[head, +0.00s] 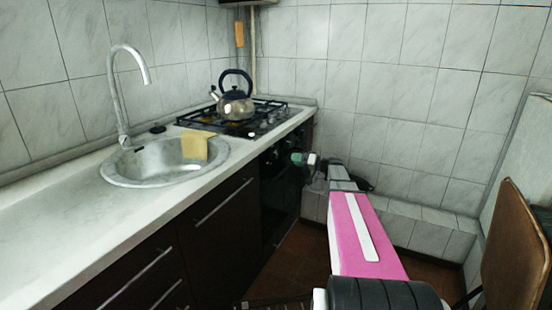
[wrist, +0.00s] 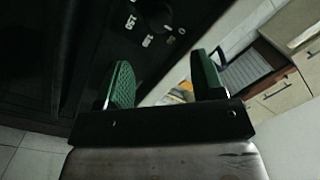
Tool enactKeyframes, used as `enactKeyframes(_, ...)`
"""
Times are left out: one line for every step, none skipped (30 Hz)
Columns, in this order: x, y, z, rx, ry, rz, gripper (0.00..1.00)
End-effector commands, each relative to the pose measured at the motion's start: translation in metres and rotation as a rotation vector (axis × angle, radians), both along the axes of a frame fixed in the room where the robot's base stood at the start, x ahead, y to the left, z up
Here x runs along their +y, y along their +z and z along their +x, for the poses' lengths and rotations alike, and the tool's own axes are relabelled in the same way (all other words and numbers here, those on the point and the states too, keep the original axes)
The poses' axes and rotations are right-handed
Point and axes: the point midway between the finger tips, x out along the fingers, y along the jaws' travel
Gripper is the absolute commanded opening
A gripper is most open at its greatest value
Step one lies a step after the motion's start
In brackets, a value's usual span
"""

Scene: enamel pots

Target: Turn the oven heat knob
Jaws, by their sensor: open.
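The oven (head: 281,185) is the dark front below the stove in the head view. In the wrist view its dark panel (wrist: 95,40) fills the upper left, with white dial markings (wrist: 131,20). A dark rounded shape beside these markings looks like the heat knob (wrist: 155,12), at the top edge. My gripper (head: 304,159) is at the oven's front right in the head view. In the wrist view my gripper (wrist: 161,72) has two green pads wide apart with nothing between them. The knob appears beyond the fingertips, apart from them.
A kettle (head: 236,104) stands on the stove (head: 262,122). The counter (head: 60,232) runs along the left. A brown chair back (head: 515,245) is at the right. A tiled ledge (head: 425,225) lies behind my arm.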

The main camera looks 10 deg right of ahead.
Motion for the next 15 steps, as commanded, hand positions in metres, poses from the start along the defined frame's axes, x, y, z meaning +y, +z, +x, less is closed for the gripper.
enactKeyframes(0.006,0.000,0.003,0.000,0.001,-0.001,0.62)
enactKeyframes(0.010,0.000,0.006,0.002,0.001,-0.001,0.62)
enactKeyframes(0.016,0.000,0.009,0.002,0.003,-0.001,0.62)
enactKeyframes(0.021,0.000,0.011,0.002,0.003,-0.001,0.62)
enactKeyframes(0.025,0.000,0.015,0.002,0.004,-0.001,0.62)
enactKeyframes(0.031,-0.001,0.018,0.002,0.002,-0.001,0.62)
enactKeyframes(0.036,-0.001,0.021,0.002,0.003,-0.002,0.62)
enactKeyframes(0.041,-0.001,0.024,0.002,0.004,-0.001,0.62)
enactKeyframes(0.048,-0.001,0.027,0.002,0.004,-0.001,0.62)
enactKeyframes(0.052,-0.001,0.030,0.002,0.003,-0.002,0.62)
enactKeyframes(0.056,-0.001,0.033,0.003,0.002,-0.003,0.62)
enactKeyframes(0.061,-0.001,0.035,0.002,0.003,-0.002,0.62)
enactKeyframes(0.065,-0.001,0.037,0.003,0.003,-0.001,0.62)
enactKeyframes(0.069,-0.001,0.040,0.003,0.003,-0.001,0.62)
enactKeyframes(0.073,-0.001,0.042,0.003,0.003,-0.001,0.62)
